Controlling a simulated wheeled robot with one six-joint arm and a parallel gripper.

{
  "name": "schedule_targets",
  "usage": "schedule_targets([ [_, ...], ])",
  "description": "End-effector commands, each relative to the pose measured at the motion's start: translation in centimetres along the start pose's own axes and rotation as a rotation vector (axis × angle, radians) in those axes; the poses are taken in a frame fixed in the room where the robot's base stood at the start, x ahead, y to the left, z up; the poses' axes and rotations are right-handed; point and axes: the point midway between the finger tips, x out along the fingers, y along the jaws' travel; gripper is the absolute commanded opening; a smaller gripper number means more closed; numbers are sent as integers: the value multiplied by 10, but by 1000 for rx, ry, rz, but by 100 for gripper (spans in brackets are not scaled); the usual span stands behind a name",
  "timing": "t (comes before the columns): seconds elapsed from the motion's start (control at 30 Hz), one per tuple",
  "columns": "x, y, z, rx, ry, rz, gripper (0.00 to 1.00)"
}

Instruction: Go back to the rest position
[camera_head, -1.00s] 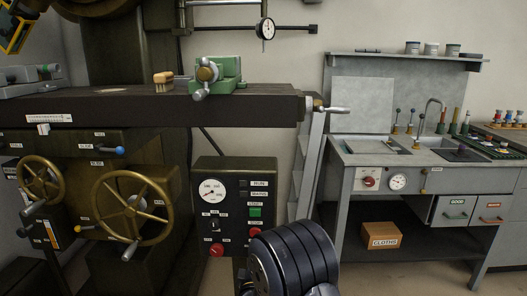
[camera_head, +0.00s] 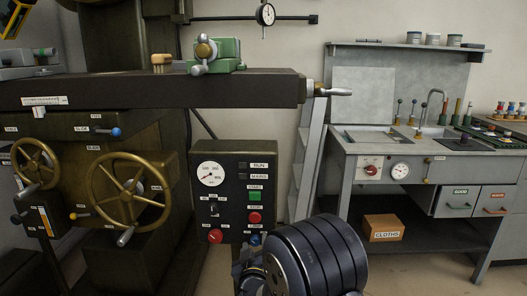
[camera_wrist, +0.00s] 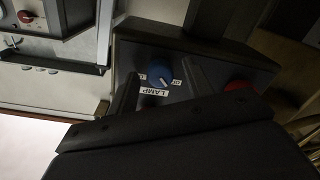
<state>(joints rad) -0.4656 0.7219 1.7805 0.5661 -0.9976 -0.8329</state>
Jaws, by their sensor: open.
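My gripper (camera_wrist: 163,86) shows in the wrist view as two dark fingers, apart, with nothing held between them. A blue knob (camera_wrist: 159,72) with a white pointer mark sits on the dark control panel (camera_wrist: 205,60), in the gap between the fingers as seen there. A LAMP label (camera_wrist: 152,92) is beside it. Whether the fingers touch the knob cannot be told. In the head view the blue knob (camera_head: 255,239) is at the panel's lower right, just above my dark arm. My arm covers the fingers there.
The panel also carries a gauge (camera_head: 211,175), a green button (camera_head: 255,196) and red controls (camera_head: 215,236). Brass handwheels (camera_head: 130,191) stand left of it. The machine table (camera_head: 150,89) with its crank handle (camera_head: 333,92) overhangs above. A grey workbench (camera_head: 345,148) stands to the right.

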Motion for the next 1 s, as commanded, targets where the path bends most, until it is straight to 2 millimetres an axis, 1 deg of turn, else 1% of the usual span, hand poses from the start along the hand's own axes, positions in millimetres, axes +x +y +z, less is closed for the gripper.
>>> schedule_targets([
  [0.2,0,-1,2,187,8,2,49],
  [0.43,0,-1,2,356,13,3,49],
  [0.5,-8,0,-1,355,12,1,49],
  [0.63,-17,0,-1,353,12,1,49],
  [1.0,-19,0,0,351,12,2,49],
])
